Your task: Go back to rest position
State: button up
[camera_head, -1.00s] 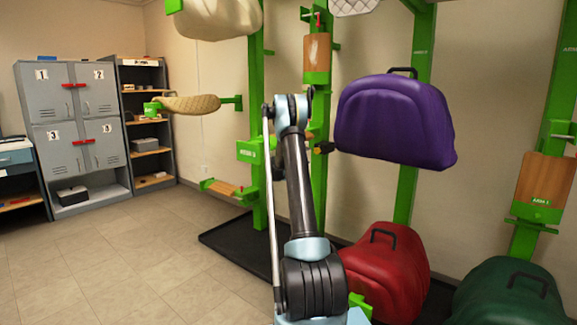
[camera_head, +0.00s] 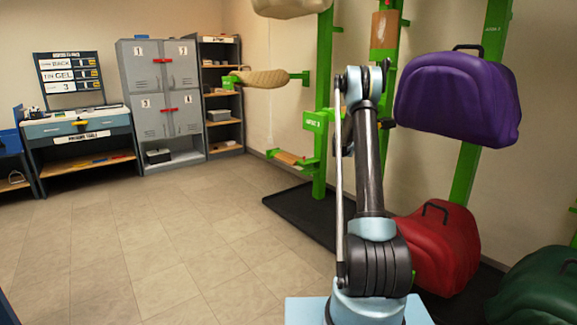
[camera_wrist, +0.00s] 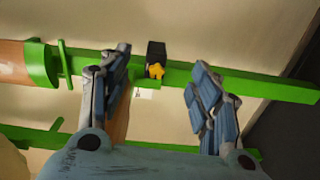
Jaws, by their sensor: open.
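My gripper (camera_wrist: 158,85) is open and empty in the wrist view, its two blue-grey fingers spread apart. Beyond the fingers is a green rack beam (camera_wrist: 240,82) with a small black block bearing a yellow knob (camera_wrist: 155,70). In the head view my arm stands raised in front of the green rack, and the gripper itself is hidden behind it. A purple saddle bag (camera_head: 458,97) hangs on the rack to the right of my arm.
A red bag (camera_head: 440,250) and a green bag (camera_head: 545,290) sit low at the right. A black mat (camera_head: 300,208) lies under the rack. Grey lockers (camera_head: 160,90), a shelf unit (camera_head: 220,95) and a desk (camera_head: 80,130) line the back. The tiled floor (camera_head: 150,240) at left is clear.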

jog(key=s+r+m+g+y, duration=0.1)
jog(key=s+r, duration=0.1)
jog(key=s, duration=0.3)
jog(key=s+a+r+m+g, duration=0.1)
jog(key=s+r, duration=0.2)
jog(key=s, duration=0.3)
jog(key=s+r+m+g+y, duration=0.1)
jog(key=s+r, duration=0.1)
jog(key=s, duration=0.3)
jog(key=s+a+m+g+y, duration=0.1)
jog(key=s+a+y, duration=0.15)
jog(key=s, duration=0.65)
jog(key=s+a+m+g+y, duration=0.1)
jog(key=s+a, duration=0.2)
jog(key=s, duration=0.7)
jog(key=s+a+f+g+y, duration=0.1)
jog(key=s+a+f, duration=0.5)
jog(key=s, duration=0.7)
jog(key=s+a+f+m+g+y, duration=0.1)
jog(key=s+a+f+y, duration=0.3)
jog(key=s, duration=0.9)
jog(key=s+a+f+g+y, duration=0.2)
jog(key=s+a+f, duration=0.7)
jog(key=s, duration=0.5)
jog(key=shift+m+y, duration=0.3)
jog(key=shift+y, duration=0.35)
jog(key=shift+w, duration=0.15)
